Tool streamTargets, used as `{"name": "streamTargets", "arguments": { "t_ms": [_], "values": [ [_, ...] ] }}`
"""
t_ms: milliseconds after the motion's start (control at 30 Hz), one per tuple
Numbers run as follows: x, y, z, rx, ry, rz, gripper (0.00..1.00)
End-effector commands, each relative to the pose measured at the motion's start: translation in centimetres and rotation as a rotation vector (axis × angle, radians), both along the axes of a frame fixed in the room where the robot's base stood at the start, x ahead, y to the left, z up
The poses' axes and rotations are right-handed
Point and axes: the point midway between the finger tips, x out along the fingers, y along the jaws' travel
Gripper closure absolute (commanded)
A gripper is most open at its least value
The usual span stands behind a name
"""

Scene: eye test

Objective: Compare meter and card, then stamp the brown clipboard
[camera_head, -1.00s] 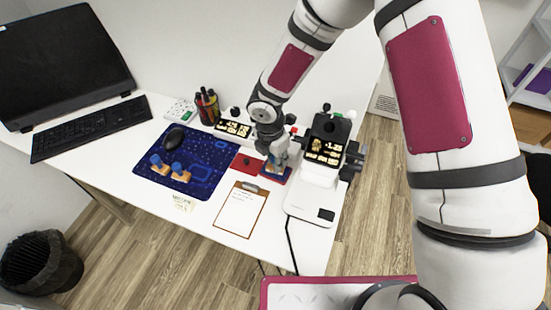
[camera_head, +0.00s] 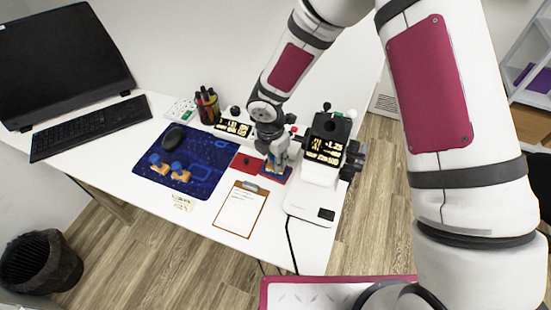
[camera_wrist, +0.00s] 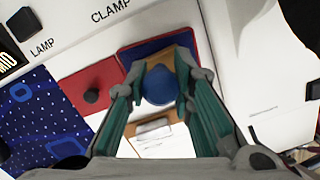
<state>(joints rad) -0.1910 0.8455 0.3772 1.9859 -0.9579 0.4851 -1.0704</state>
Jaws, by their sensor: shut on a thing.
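My gripper (camera_wrist: 157,88) is shut on a stamp with a round blue knob (camera_wrist: 160,84) and a wooden base. The stamp is over a blue ink pad with a red edge (camera_wrist: 128,58); whether it touches the pad I cannot tell. The brown clipboard (camera_head: 264,203) lies flat with white paper, in front of my gripper; its metal clip also shows in the wrist view (camera_wrist: 153,128). A meter with a dark lit display (camera_head: 325,148) stands to the right; one line seems to read 1.25, its sign unclear. A small pale card (camera_head: 182,202) lies by the mat's front edge, its writing unreadable.
Two blue-knobbed wooden stamps (camera_head: 180,173) stand on the blue mat (camera_head: 212,150) with a mouse. A red plate with a black knob (camera_wrist: 93,95) lies left of the pad. A second lit display (camera_head: 233,128) and a pen cup (camera_head: 207,107) are behind. A keyboard is far left.

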Motion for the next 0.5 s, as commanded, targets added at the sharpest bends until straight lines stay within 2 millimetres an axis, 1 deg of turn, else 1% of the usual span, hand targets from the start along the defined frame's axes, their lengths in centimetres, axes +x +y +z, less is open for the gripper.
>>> {"name": "streamTargets", "arguments": {
  "t_ms": [367,500],
  "values": [
    [-0.15,-0.05,-0.14,-0.001,0.003,0.0,0.96],
    [-0.14,-0.07,0.63,0.0,0.003,-0.001,0.96]
  ]
}}
